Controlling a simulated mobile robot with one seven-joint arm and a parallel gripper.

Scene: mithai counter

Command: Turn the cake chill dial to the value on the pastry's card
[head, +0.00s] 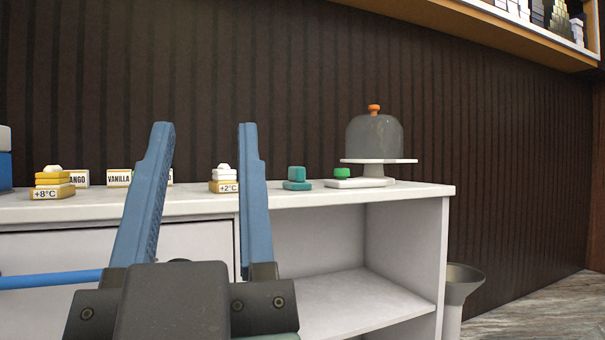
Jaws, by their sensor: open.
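In the head view, my gripper (204,128) is open and empty, its two blue fingers pointing up in front of the counter. A yellow-and-white layered pastry (53,180) stands at the left with a card (46,193) reading +8°C. A smaller white-topped pastry (223,174) stands between the fingers in the picture, with a card (229,187) reading +2°C. To the right are a teal block-like piece (297,175) and a green knob (342,172) on a flat white base (356,183). I cannot tell which of these is the cake chill dial, and no dial markings are legible.
The white counter (425,189) has an open shelf (355,300) below. A cake stand (400,161) with a grey dome (375,137) stands near its right end. VANILLA (119,177) and partly hidden MANGO (80,177) labels stand at the back. A wall shelf (510,22) hangs upper right.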

